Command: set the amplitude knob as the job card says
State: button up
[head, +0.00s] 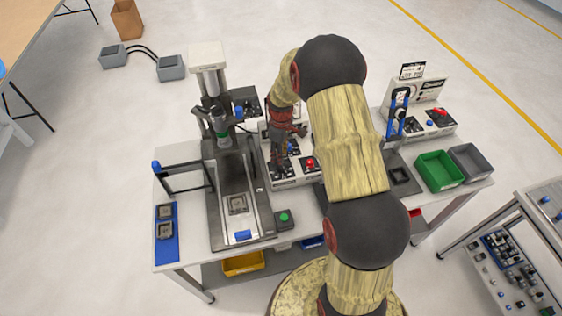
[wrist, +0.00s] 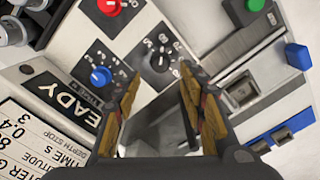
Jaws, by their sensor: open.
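A black knob (wrist: 160,62) inside a numbered dial sits on a dark panel, just beyond my open gripper (wrist: 160,84) in the wrist view. The fingers are apart and empty; the knob shows between and past their tips. I cannot read its name label or pointer setting. A white card (wrist: 28,140) with large black print is cut off at the lower left; an amplitude line and the figures 8, 0.4 and 3 partly show. In the head view my gripper (head: 283,150) is over the middle console (head: 290,182), hiding part of its panel.
A blue knob (wrist: 101,76) and a red button (wrist: 110,6) are beside the black knob. A press (head: 208,60) stands left of the console. A second machine (head: 430,95), a green bin (head: 438,172) and a grey bin (head: 470,162) are to the right.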

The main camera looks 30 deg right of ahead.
notch_tip(320, 180, down, 6)
jog(key=shift+f, duration=0.25)
jog(key=shift+c, duration=0.9)
grip_shut()
